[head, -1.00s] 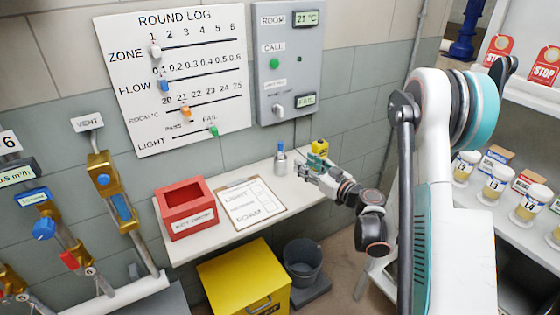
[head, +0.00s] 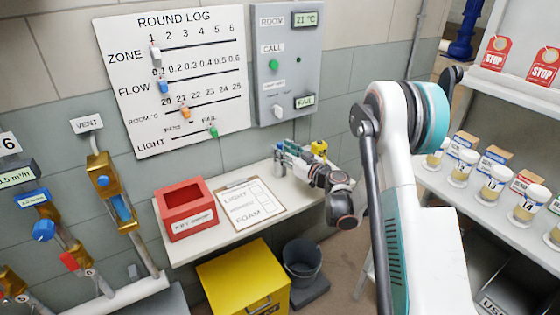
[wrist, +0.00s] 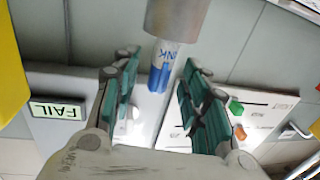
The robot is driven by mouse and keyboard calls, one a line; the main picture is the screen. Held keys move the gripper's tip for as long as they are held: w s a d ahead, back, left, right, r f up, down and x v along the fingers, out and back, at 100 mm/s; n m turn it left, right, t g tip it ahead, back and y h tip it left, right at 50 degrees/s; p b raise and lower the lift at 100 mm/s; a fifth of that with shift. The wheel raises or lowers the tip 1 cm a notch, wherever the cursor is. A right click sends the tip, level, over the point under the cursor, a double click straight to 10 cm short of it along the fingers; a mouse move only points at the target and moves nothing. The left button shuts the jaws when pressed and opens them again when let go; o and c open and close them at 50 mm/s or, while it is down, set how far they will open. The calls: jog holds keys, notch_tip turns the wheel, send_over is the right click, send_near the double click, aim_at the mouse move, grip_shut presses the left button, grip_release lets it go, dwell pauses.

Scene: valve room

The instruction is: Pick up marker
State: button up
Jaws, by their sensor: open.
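The marker (wrist: 166,62), white and blue with part of the word INK on it, stands in a grey metal cup (wrist: 178,18) at the top of the wrist view. The wrist view is turned upside down. My gripper (wrist: 160,90) is open, with its green-padded fingers to either side of the marker's blue end. I see no clear contact. In the head view my gripper (head: 284,152) is over the back of the white shelf, and it hides most of the cup and marker.
The white shelf (head: 225,250) also holds a red key box (head: 186,222), a clipboard (head: 252,205) and a yellow object (head: 319,148) close to my gripper. The round log board (head: 180,80) and grey panel (head: 288,70) are on the wall behind.

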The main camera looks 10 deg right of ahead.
jog(key=shift+x, duration=1.25)
jog(key=c, duration=0.9)
jog(key=shift+r, duration=0.1)
jog(key=shift+s+d+r+p, duration=0.1)
jog(key=shift+s+r+p, duration=0.15)
jog(key=shift+r+p, duration=0.15)
jog(key=r+p, duration=0.1)
jog(key=r, duration=0.1)
jog(key=r+p, duration=0.1)
jog(key=r, duration=0.1)
jog(key=r+p, duration=0.1)
jog(key=r, duration=0.1)
jog(key=shift+s+d+r, duration=0.15)
jog(key=shift+s+r, duration=0.05)
jog(key=shift+s, duration=0.1)
jog(key=s+a+b+v, duration=0.1)
jog(key=a+b+v, duration=0.1)
jog(key=v, duration=1.6)
jog(key=shift+s+a+f+b, duration=0.2)
jog(key=shift+s+a+b, duration=0.1)
jog(key=shift+s, duration=0.2)
